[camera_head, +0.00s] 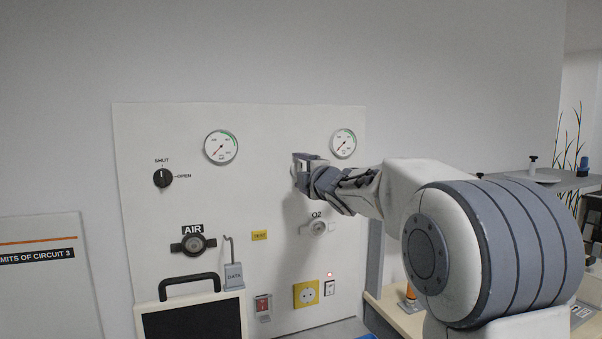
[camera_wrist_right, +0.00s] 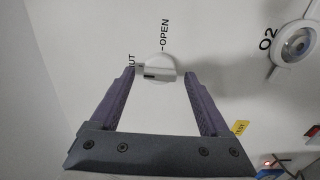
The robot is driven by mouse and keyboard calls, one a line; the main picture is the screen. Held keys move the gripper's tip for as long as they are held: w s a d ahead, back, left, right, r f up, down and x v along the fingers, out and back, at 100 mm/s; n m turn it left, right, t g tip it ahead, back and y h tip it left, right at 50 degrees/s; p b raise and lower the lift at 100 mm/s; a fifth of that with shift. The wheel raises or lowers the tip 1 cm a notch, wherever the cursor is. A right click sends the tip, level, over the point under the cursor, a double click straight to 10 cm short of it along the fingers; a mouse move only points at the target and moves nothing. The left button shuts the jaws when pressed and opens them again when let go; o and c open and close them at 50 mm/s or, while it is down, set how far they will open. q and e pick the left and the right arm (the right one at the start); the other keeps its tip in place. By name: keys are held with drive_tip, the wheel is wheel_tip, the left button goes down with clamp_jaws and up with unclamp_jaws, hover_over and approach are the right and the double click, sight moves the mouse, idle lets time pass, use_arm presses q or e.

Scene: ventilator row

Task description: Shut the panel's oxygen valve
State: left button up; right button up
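The white oxygen knob (camera_wrist_right: 163,67) shows in the right wrist view, with "OPEN" above it and the letters "UT" at its left. A short dark mark lies on the left part of its face, toward the "UT" side. My right gripper (camera_wrist_right: 160,75) is open, its fingertips on either side of the knob with a small gap showing. In the head view my right gripper (camera_head: 299,172) is at the panel (camera_head: 265,130) below the right gauge and hides the knob. My left gripper is not in view.
A black air knob (camera_head: 163,178) points up toward "SHUT". The O2 outlet (camera_head: 318,227) is below my right gripper. The AIR outlet (camera_head: 193,244), a hook with a grey tag (camera_head: 233,276) and a black-handled case (camera_head: 193,313) are at left. A yellow socket (camera_head: 306,294) is low.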

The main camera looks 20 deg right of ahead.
drive_tip(key=s+b, duration=0.1)
drive_tip(key=s, duration=0.9)
drive_tip(key=shift+s+d, duration=0.15)
drive_tip(key=shift+s, duration=0.1)
drive_tip(key=shift+f, duration=0.1)
drive_tip(key=s+a+f+m+g+p, duration=0.1)
drive_tip(key=s+a+f+m+g, duration=0.4)
drive_tip(key=a+f, duration=0.4)
drive_tip(key=s+a+f+m+g+p, duration=0.2)
drive_tip(key=s+a+f+m+g, duration=0.2)
drive_tip(key=s+a+f, duration=0.55)
drive_tip(key=s+a+f+m+g, duration=0.1)
drive_tip(key=s+f+g, duration=0.3)
drive_tip(key=s, duration=0.6)
drive_tip(key=s+a+f+m+g+p, duration=0.1)
drive_tip(key=s+f+g, duration=0.4)
drive_tip(key=s+f, duration=0.3)
drive_tip(key=s, duration=0.3)
drive_tip(key=shift+f, duration=0.2)
drive_tip(key=shift+w, duration=0.1)
